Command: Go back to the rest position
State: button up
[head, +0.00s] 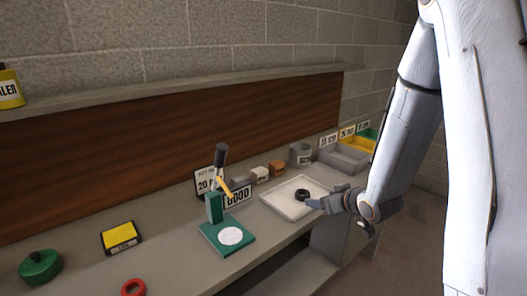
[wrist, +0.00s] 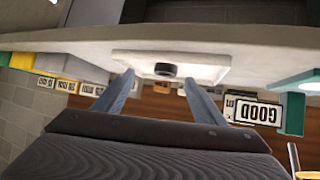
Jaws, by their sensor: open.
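My gripper (head: 318,204) is open, at the right front side of the white tray (head: 278,203). A small black ring-shaped part (head: 301,195) lies on the tray, close to my fingertips in the head view. In the wrist view the picture is upside down. There, the two blue-grey fingers of my gripper (wrist: 158,84) stand apart with nothing between them, and the black part (wrist: 165,70) shows beyond the tips on the tray (wrist: 215,60). I cannot tell the exact gap from the fingertips to the part.
A green press (head: 216,208) with a raised lever stands left of the tray, beside a GOOD sign (head: 238,196). A yellow-topped box (head: 120,236), green lidded pot (head: 40,266) and red ring (head: 133,287) lie left.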

jog(key=s+a+r+m+g+h, duration=0.1)
jog(key=s+g, duration=0.4)
jog(key=s, duration=0.8)
jog(key=s+a+r+m+g+h, duration=0.1)
jog(key=s+g, duration=0.4)
jog(key=s, duration=0.7)
jog(key=shift+s+a+r+m+h, duration=0.35)
jog(key=shift+a+m, duration=0.45)
jog(key=shift+a, duration=0.45)
